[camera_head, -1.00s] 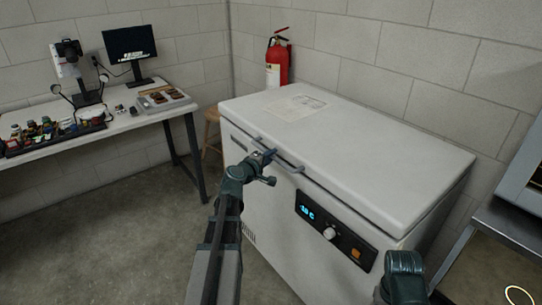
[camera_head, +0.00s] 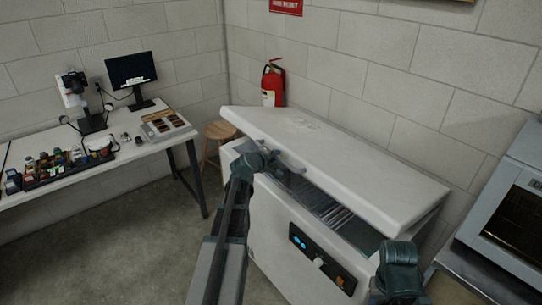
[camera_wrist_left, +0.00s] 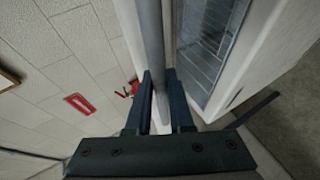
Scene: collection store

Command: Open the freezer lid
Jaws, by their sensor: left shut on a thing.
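The white chest freezer (camera_head: 268,222) stands against the wall. Its lid (camera_head: 345,160) is raised part way at the front, and the gap shows a dark interior with racks (camera_head: 338,213). My left gripper (camera_head: 282,164) is at the lid's front edge, shut on the grey bar handle (camera_wrist_left: 151,35). In the left wrist view the bar runs between the two fingers (camera_wrist_left: 160,85), and the open gap shows beside it. Part of my right arm shows at the lower right, but its gripper is out of view. My left wrist covers part of the handle in the head view.
A red fire extinguisher (camera_head: 273,83) hangs on the wall behind the freezer. A wooden stool (camera_head: 219,131) and a cluttered table (camera_head: 150,148) are at the left. An oven-like appliance (camera_head: 510,215) stands at the right. The floor at front left is clear.

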